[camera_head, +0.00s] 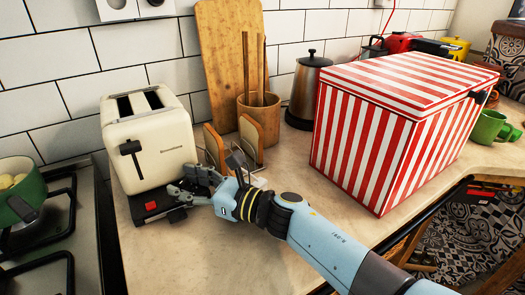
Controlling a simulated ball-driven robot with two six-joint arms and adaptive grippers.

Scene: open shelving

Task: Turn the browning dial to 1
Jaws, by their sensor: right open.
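A cream toaster (152,142) stands on the counter at the left, with two slots on top and a dark lever (130,148) on its front end. Its dark base carries a red button (151,206). I cannot make out the browning dial or its setting; my gripper covers part of the base. My right gripper (177,200) is open at the base's right front corner, to the right of the red button, its fingers pointing left. I cannot tell whether it touches the toaster. My left gripper is not in view.
Bread slices (251,138) stand in a rack right of the toaster. Behind are a wooden utensil pot (259,118), a cutting board (229,60) and a kettle (308,90). A red-striped box (395,125) fills the right. A stove with a green pot (22,190) lies left.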

